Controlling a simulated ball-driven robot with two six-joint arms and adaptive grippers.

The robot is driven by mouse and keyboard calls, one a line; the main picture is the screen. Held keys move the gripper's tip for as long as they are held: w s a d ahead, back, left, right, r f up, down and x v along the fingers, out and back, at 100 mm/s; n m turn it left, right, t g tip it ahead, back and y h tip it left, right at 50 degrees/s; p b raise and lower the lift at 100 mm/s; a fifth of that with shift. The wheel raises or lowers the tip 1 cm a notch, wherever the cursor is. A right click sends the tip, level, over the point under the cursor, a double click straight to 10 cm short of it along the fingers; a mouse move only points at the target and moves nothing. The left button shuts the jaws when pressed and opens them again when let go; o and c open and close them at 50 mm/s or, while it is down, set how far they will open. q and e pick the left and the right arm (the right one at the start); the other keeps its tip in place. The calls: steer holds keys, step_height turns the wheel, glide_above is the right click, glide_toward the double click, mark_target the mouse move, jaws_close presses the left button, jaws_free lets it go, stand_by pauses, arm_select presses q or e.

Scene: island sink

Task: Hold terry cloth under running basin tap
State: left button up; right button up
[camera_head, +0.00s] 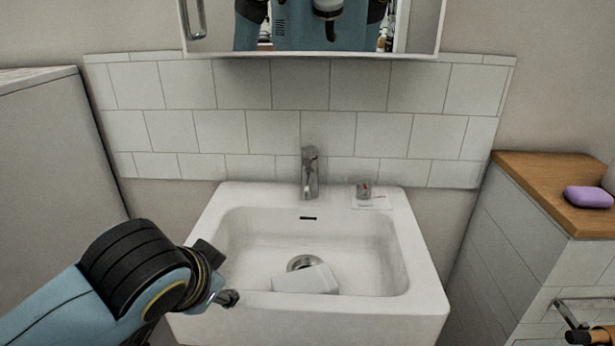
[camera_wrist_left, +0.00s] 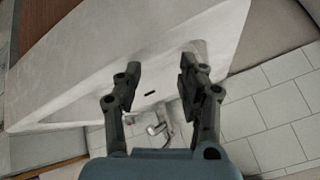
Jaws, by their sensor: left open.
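A pale, white folded piece (camera_head: 305,280), which may be the terry cloth, lies in the basin beside the drain. The chrome tap (camera_head: 310,172) stands at the back rim of the white sink (camera_head: 428,300); no water stream shows. My left gripper (camera_head: 228,297) is at the sink's front left edge, apart from the pale piece. In the left wrist view my left gripper (camera_wrist_left: 158,80) has its two fingers apart with nothing between them. The tap (camera_wrist_left: 158,128) and sink (camera_wrist_left: 90,80) also show there, but I cannot make out the pale piece.
A small item on a white card (camera_head: 366,192) sits on the sink's back right rim. A purple soap (camera_head: 588,197) lies on the wooden counter (camera_head: 540,180) at right. A mirror cabinet (camera_head: 310,50) hangs above. The basin's right side is clear.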

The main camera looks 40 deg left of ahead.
arm_select(q)
steer(key=w+a+r+t+y, duration=0.2)
steer(key=w+a, duration=0.1)
steer(key=w, duration=0.1)
steer(key=m+t, duration=0.8)
steer(key=t, duration=0.1)
glide_toward(308, 153)
steer(key=shift+h, duration=0.3)
steer(key=x, duration=0.3)
steer(key=p+x, duration=0.1)
steer(key=x, duration=0.2)
steer(key=p+x, duration=0.1)
steer(key=x, duration=0.3)
steer(key=shift+a+f, duration=0.2)
steer(key=shift+f, duration=0.2)
steer(key=shift+c, duration=0.5)
jaws_close()
